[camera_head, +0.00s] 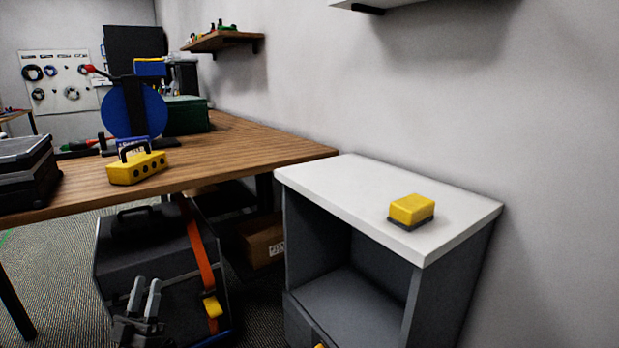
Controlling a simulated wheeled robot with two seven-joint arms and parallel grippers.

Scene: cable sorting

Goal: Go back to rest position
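My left gripper (147,283) shows at the bottom left of the head view, in front of a dark grey case. Its two fingers point up with a narrow gap between them, and nothing shows in the gap. It is apart from the table and the cabinet.
A wooden table (235,148) holds a yellow box with a handle (136,168), a blue reel (118,112) and black cases (22,185). A grey cabinet with a white top (330,178) carries a yellow block (411,209). The dark case (150,245) stands under the table.

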